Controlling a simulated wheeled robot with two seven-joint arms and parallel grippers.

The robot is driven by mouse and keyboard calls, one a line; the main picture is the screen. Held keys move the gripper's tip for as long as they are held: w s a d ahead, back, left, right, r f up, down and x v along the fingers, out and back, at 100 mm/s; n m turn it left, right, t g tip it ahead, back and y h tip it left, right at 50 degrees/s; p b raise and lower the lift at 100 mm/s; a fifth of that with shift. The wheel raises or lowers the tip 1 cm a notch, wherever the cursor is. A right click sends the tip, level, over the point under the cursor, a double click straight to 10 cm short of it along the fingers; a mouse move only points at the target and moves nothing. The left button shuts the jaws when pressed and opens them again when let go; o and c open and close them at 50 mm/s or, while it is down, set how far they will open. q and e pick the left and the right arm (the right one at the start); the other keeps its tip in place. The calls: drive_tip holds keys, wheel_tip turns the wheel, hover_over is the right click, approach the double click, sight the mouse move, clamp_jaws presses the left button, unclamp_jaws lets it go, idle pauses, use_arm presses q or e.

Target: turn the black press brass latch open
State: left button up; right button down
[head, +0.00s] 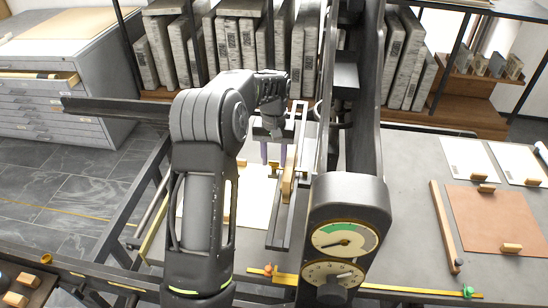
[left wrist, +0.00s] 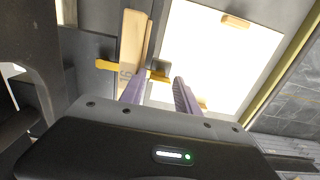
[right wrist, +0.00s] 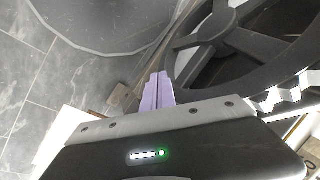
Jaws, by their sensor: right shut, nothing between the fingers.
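The black press (head: 350,215) stands in the middle of the head view, with its dial box in front of a tall dark column. My left gripper (head: 273,154) points down over the bed left of that column, its purple fingers apart. In the left wrist view, the open left gripper (left wrist: 157,86) has a small brass piece (left wrist: 159,75), possibly the latch, just beyond and between its fingertips. Contact cannot be told. My right gripper (right wrist: 157,85) is shut and empty in the right wrist view, beside a large dark spoked wheel (right wrist: 215,35). It does not show in the head view.
A wooden bar (left wrist: 132,45) and a pale sheet (left wrist: 205,50) lie near the left fingers. A flat-file cabinet (head: 70,65) stands at far left. A brown board (head: 500,218) and a wooden strip (head: 444,225) lie on the right table.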

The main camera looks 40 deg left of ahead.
use_arm(q)
drive_tip(key=shift+c, duration=0.5)
clamp_jaws()
drive_tip(key=shift+m, duration=0.4)
drive_tip(key=m, duration=0.7)
drive_tip(key=shift+m, duration=0.4)
drive_tip(key=m, duration=0.4)
drive_tip(key=shift+m, duration=0.3)
drive_tip(key=m, duration=0.4)
drive_tip(key=shift+m, duration=0.4)
